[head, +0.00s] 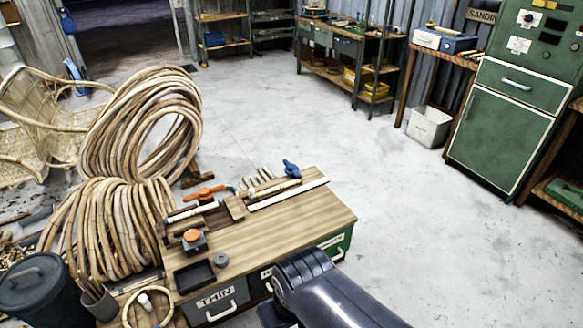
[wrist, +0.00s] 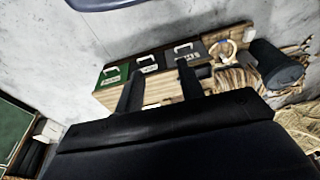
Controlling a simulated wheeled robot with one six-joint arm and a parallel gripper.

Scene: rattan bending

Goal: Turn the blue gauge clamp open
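The blue gauge clamp (head: 291,168) stands at the far right part of the wooden bench top (head: 265,236), at the back edge beside a long pale strip (head: 288,193). Its knob shows as a small blue shape, too small to tell how far it is turned. My gripper (wrist: 159,72) shows in the wrist view with its two dark fingers apart and nothing between them. It points towards the bench's drawer fronts, off the near side. In the head view my arm reaches in at the bottom, well apart from the clamp. The clamp is not visible in the wrist view.
The bench top also holds an orange-handled clamp (head: 204,194), an orange-topped block (head: 194,241) and a black tray (head: 195,276). Large rattan coils (head: 106,228) crowd its left side. A green cabinet (head: 502,125) stands at right. The floor between is clear.

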